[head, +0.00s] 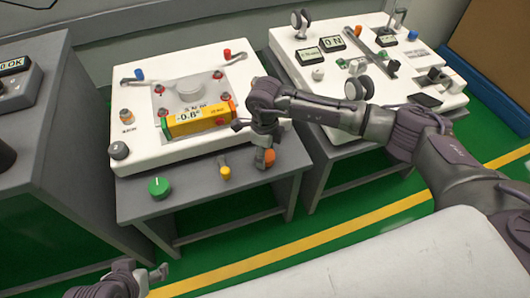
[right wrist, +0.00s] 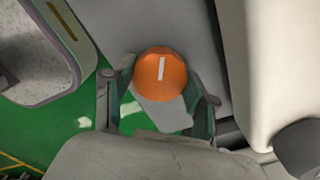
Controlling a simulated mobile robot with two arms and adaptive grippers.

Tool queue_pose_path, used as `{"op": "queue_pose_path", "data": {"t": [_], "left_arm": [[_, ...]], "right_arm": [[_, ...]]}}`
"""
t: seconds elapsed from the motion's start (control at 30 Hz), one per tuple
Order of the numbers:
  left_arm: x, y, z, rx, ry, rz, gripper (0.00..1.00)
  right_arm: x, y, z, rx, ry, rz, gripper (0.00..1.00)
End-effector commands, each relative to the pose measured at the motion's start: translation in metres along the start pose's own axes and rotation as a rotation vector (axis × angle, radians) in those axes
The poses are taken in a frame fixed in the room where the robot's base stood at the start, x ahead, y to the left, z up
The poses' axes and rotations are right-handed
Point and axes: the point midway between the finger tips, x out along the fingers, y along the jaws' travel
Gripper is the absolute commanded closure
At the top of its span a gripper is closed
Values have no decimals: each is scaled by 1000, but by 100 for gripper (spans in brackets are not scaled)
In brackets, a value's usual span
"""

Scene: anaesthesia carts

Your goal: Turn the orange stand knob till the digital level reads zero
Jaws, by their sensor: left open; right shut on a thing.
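The orange stand knob (right wrist: 159,82) sits between the fingers of my right gripper (right wrist: 158,92) in the right wrist view. Its white mark stands nearly upright, with a slight tilt. In the head view the knob (head: 269,158) is at the front right corner of the left cart, partly hidden by my right gripper (head: 264,156), which is shut on it. The yellow-orange digital level (head: 197,118) lies on the white stand top; its display seems to read -0.6°, the last digit being small. My left gripper (head: 148,277) is open and empty at the lower left, away from the cart.
A green knob (head: 159,187) and a yellow knob (head: 225,173) are on the same cart front. The white stand top (head: 150,152) carries several small fittings. A second cart (head: 345,140) with devices stands to the right. Open green floor lies in front.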

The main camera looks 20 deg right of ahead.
Motion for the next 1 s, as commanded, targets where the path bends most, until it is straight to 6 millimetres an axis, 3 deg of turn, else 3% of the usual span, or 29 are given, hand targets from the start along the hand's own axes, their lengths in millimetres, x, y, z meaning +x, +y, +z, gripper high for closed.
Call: {"op": "queue_pose_path", "data": {"t": [0.37,0.4,0.53,0.87,1.0], "left_arm": [[0,0,-1,0,5,0,28],[0,0,-1,0,5,0,28],[0,0,-1,0,4,0,28],[0,1,-1,0,4,2,28],[0,1,-1,0,4,2,28]], "right_arm": [[-1,0,0,-3,-1,-1,78],[-1,0,0,-3,-1,-1,40],[-1,0,0,-2,-1,-1,18],[-1,0,0,-2,-1,-1,18],[-14,-1,1,-2,-4,-1,18]]}}
